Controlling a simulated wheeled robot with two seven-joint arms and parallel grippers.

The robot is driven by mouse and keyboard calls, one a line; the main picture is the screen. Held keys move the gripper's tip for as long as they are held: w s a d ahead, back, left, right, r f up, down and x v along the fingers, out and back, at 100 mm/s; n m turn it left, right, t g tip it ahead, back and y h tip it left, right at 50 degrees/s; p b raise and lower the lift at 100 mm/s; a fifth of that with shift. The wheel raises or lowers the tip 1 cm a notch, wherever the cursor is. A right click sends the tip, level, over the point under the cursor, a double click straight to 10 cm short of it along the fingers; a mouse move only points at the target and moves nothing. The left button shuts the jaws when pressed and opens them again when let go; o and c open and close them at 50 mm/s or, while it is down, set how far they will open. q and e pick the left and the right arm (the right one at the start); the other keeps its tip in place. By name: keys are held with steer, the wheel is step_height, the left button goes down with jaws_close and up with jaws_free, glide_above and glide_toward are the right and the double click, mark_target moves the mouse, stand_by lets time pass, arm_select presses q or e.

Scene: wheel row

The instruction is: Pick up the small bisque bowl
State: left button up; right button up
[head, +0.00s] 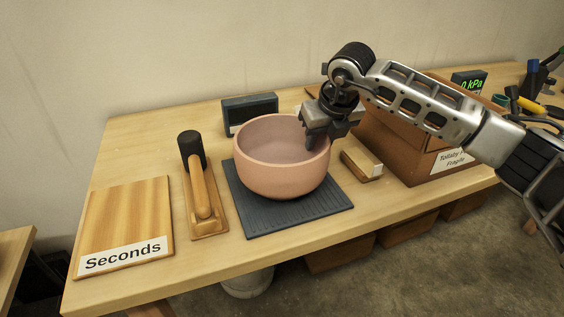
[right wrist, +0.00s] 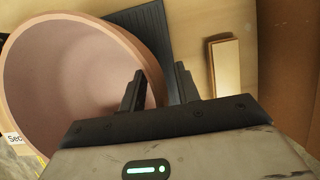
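The bisque bowl (head: 280,180) is pinkish, round and empty. It stands upright on a dark ribbed mat (head: 255,222) in the middle of the bench in the head view. My right gripper (head: 320,140) is at the bowl's right rim, pointing down. In the right wrist view the bowl (right wrist: 65,75) fills the left side. There my right gripper's fingers (right wrist: 159,78) are apart, one over the bowl's inside and the other outside, with the rim between them. A gap shows beside the rim. My left gripper is not in view.
A wooden board labelled "Seconds" (head: 130,215) and a wooden stand with a dark knob (head: 205,195) are left of the mat. A dark display box (head: 250,108) stands behind the bowl. A small wooden block (head: 360,165) and a brown carton (head: 410,160) are to the right.

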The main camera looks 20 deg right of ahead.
jaws_close()
stand_by(1.3)
steer(key=shift+r, duration=0.1)
